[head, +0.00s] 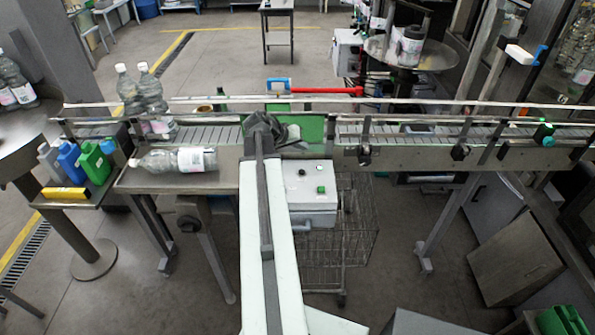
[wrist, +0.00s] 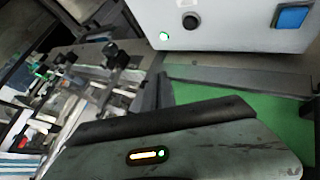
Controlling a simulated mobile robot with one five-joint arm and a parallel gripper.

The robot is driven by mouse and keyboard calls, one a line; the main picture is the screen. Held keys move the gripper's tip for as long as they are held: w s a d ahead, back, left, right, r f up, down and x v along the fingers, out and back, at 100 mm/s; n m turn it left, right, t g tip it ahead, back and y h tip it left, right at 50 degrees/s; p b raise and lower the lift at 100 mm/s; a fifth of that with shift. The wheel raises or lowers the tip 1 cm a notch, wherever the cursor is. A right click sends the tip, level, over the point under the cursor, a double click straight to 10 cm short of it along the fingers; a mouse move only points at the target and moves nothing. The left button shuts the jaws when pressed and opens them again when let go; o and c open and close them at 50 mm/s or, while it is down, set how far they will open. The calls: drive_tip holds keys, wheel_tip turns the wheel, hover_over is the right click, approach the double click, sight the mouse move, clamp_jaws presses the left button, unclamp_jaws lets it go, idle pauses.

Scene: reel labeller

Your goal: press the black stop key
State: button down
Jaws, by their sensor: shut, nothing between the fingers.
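A pale control box (wrist: 235,30) fills the top right of the wrist view. On its face are a round black key (wrist: 190,21), a small lit green lamp (wrist: 163,36) and a blue square (wrist: 292,16). In the head view a pale box (head: 312,205) hangs below the conveyor, with a small dark knob (head: 301,172) and a green button (head: 321,189); I cannot tell if it is the same box. My gripper (head: 284,134) is shut and empty above the conveyor's green section, apart from the black key. My arm hides part of the conveyor.
The conveyor (head: 400,132) runs across the head view with rails and clamps. A clear bottle (head: 178,160) lies on its left side, and two stand behind it. Coloured containers (head: 85,160) stand at the left. A red bar (head: 325,91) lies behind the green section (head: 313,128).

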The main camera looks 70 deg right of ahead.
sight(300, 172)
drive_tip(key=f+b, duration=0.8)
drive_tip(key=f, duration=0.1)
drive_tip(key=shift+w+a+b, duration=0.1)
drive_tip(key=shift+w+b, duration=0.2)
drive_tip(key=shift+b, duration=0.1)
idle(1.6)
drive_tip(key=shift+f+b, duration=0.4)
drive_tip(key=shift+b, duration=0.05)
drive_tip(key=shift+f+b, duration=0.45)
idle(0.4)
drive_tip(key=shift+r, duration=0.1)
drive_tip(key=shift+r+p, duration=0.8)
drive_tip(key=shift+p, duration=0.1)
drive_tip(key=shift+r, duration=0.1)
